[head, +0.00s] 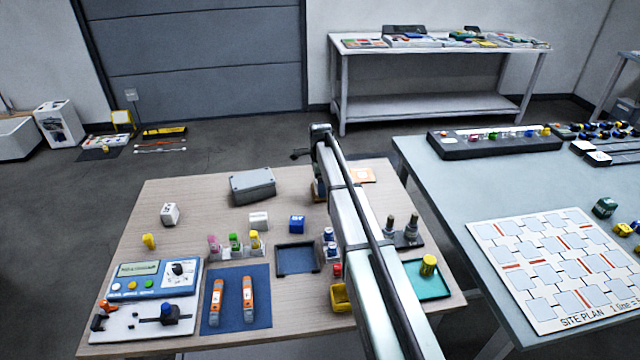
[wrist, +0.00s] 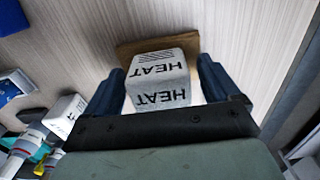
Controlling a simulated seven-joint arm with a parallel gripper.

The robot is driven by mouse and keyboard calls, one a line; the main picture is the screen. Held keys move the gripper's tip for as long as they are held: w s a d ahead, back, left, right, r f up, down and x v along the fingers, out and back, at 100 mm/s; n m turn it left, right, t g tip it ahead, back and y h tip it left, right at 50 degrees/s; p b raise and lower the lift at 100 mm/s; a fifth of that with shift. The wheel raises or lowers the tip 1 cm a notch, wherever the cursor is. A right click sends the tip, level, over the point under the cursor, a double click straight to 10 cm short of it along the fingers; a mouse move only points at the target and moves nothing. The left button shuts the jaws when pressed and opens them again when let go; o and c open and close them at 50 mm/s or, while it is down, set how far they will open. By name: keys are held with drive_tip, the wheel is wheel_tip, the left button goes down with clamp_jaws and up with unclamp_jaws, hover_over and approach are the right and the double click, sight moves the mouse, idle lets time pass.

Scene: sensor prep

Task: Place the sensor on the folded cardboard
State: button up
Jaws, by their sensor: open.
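A white block lettered HEAT, which I take as the sensor (wrist: 160,80), shows in the middle of the wrist view. Flat brown cardboard (wrist: 126,50) shows behind and around its far side; the block appears to rest on it, but its underside is hidden. My gripper (wrist: 161,68) is open, with one dark blue finger on each side of the block. Small gaps show beside the block near the fingertips. In the head view my arm reaches over the wooden table, and the gripper and block are mostly hidden behind it.
The wooden table (head: 197,188) holds a grey box (head: 252,186), a white block (head: 259,220), a blue block (head: 297,224), a black tray (head: 297,260) and a blue mat (head: 236,312). Bare wood lies at the back left.

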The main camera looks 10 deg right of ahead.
wheel_tip(320, 180, up, 12)
idle(0.6)
